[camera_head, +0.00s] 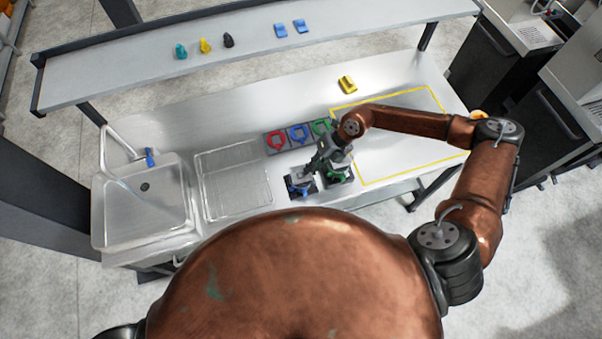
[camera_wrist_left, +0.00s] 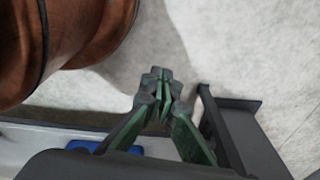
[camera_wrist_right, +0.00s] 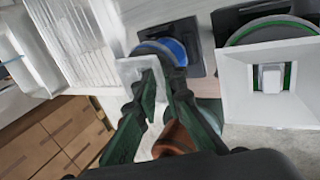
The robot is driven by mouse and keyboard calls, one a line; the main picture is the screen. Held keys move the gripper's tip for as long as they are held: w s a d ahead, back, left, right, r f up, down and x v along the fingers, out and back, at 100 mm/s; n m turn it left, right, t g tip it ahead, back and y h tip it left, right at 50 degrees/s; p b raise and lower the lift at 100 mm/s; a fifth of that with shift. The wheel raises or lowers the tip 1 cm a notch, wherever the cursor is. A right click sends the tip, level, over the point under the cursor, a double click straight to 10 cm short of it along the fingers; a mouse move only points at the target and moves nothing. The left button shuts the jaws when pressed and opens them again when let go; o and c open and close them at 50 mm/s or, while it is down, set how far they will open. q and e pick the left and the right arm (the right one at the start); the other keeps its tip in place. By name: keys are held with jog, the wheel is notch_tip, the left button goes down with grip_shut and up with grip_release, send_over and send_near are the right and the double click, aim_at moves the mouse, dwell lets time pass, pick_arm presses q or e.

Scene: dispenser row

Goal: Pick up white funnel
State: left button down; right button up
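In the right wrist view, a white square-rimmed funnel (camera_wrist_right: 128,72) sits at the blue-ringed dispenser (camera_wrist_right: 172,48), partly hidden by my fingers. A second white square funnel (camera_wrist_right: 236,85) is larger in this view, at the right, under the green-ringed dispenser. My right gripper (camera_wrist_right: 163,76) has its fingertips close together at the right edge of the first funnel. Whether they pinch its wall I cannot tell. In the head view my right gripper (camera_head: 318,164) is over the front blue and green units. My left gripper (camera_wrist_left: 161,82) is shut and empty over the floor.
Red (camera_head: 276,141), blue (camera_head: 299,133) and green units stand behind the front pair. A wire rack (camera_head: 232,180) and sink (camera_head: 143,200) are to the left. A yellow object (camera_head: 347,84) lies behind. The yellow-outlined area (camera_head: 400,140) is mostly clear beneath my right arm.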

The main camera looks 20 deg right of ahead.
pick_arm(q)
jog(key=shift+s+a+f, duration=0.1)
jog(key=shift+s, duration=0.85)
jog(key=shift+f, duration=0.1)
